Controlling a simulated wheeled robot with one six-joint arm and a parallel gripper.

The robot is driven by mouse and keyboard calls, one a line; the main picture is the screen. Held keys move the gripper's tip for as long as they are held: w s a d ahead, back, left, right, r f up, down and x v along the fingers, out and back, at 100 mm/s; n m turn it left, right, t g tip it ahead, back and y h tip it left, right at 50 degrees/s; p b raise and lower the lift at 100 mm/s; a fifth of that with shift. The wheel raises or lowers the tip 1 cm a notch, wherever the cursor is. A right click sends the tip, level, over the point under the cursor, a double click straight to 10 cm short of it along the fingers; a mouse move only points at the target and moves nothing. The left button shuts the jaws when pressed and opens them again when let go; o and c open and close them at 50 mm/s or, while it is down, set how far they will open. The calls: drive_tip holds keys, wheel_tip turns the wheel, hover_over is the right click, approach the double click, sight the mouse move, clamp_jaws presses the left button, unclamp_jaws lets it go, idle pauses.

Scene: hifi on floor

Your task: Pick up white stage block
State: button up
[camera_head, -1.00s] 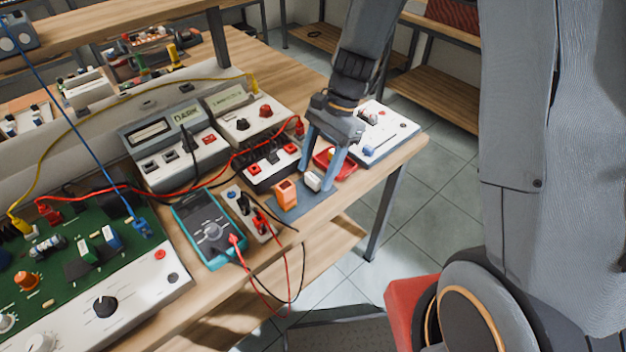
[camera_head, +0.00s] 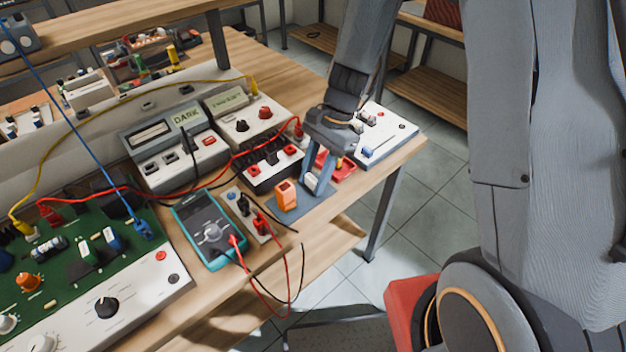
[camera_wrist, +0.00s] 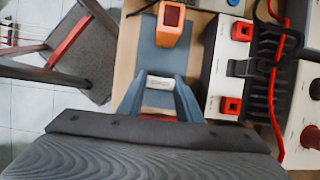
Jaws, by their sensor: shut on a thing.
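The white stage block (camera_head: 312,182) is a small pale block on a blue-grey mat (camera_head: 288,215) near the table's front edge. In the wrist view the block (camera_wrist: 160,83) shows between the fingertips. My gripper (camera_head: 317,180) is shut on it, with one blue finger on each side; it also shows in the wrist view (camera_wrist: 159,84). The fingers hide part of the block. I cannot tell whether it touches the mat. An orange block (camera_head: 286,195) with a dark opening stands on the mat just left of my gripper; it also shows in the wrist view (camera_wrist: 169,24).
A red tray (camera_head: 344,170) lies close to the right of my gripper. A white device (camera_head: 385,128) stands behind it. A black-and-white terminal box (camera_head: 270,168) stands behind the mat. A teal multimeter (camera_head: 208,230) and red and black leads lie to the left.

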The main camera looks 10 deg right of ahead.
wheel_tip(320, 180, up, 10)
drive_tip(key=shift+r+b, duration=0.1)
drive_tip(key=shift+b, duration=0.6)
drive_tip(key=shift+o, duration=0.7)
drive_tip(key=shift+c, duration=1)
drive_tip(key=shift+r, duration=0.1)
wheel_tip(320, 180, up, 7)
drive_tip(key=p, duration=0.7)
hover_over(314, 177)
drive_tip(key=shift+r, duration=0.1)
drive_tip(key=shift+s, duration=0.1)
